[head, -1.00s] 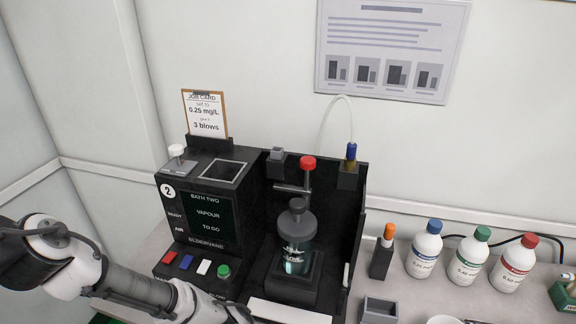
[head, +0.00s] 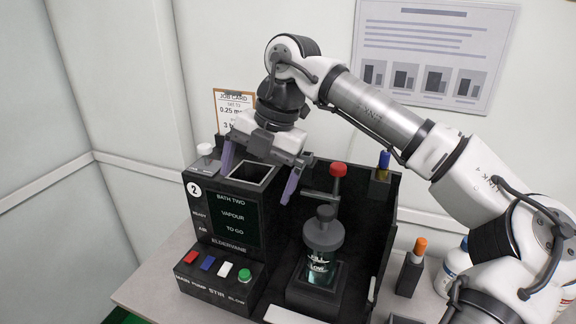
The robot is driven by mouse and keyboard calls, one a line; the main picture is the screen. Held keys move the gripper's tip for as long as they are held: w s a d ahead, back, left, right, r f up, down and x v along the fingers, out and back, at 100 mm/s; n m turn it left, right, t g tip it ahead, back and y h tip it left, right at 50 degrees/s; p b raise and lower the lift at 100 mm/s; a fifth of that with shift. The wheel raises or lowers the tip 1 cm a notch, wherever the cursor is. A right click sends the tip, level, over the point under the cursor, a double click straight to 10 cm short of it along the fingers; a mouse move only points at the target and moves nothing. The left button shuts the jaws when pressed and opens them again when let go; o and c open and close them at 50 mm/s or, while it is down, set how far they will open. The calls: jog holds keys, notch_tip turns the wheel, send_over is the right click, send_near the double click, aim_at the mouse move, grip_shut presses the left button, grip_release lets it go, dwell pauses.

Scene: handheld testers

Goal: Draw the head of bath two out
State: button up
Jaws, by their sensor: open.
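The black bath two unit (head: 215,270) stands on the bench, with a "2" badge and a screen (head: 232,218) reading "BATH TWO", "VAPOUR", "TO GO". In its bay stands a jar (head: 320,272) of dark teal liquid with a grey knobbed top (head: 324,234). A red-capped post with a side bar (head: 338,170) stands just behind it. My gripper (head: 256,188) is open and empty. Its purple fingers straddle the square opening (head: 250,173) on top of the unit, left of the jar. The picture does not settle their height above it.
The job card (head: 233,108) is partly hidden behind my gripper. A white-knobbed part (head: 205,150) sits close left of the fingers. A blue-capped piece (head: 384,160) and an orange-capped one (head: 419,246) stand to the right. My arm covers most of the bottles there.

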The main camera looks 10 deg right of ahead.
aim_at(323, 229)
jog(key=d+m+h, duration=0.1)
jog(key=d, duration=0.3)
jog(key=s+d+r+m+h, duration=0.1)
jog(key=d+m, duration=0.1)
jog(key=d, duration=0.2)
jog(key=s+d+m+h, duration=0.1)
jog(key=d, duration=0.3)
jog(key=shift+s+d+r+m+g, duration=0.1)
jog(key=shift+r+m+g, duration=0.1)
jog(key=shift+m+g, duration=0.1)
jog(key=shift+d+f, duration=0.15)
jog(key=shift+f, duration=0.05)
notch_tip(323, 229, down, 13)
jog(key=shift+f+p, duration=0.2)
jog(key=shift+p, duration=0.9)
jog(key=c, duration=1.1)
jog(key=o, duration=0.5)
jog(key=shift+c, duration=0.2)
jog(key=shift+r, duration=0.1)
jog(key=c, duration=0.7)
jog(key=shift+o, duration=0.2)
jog(key=shift+r, duration=0.1)
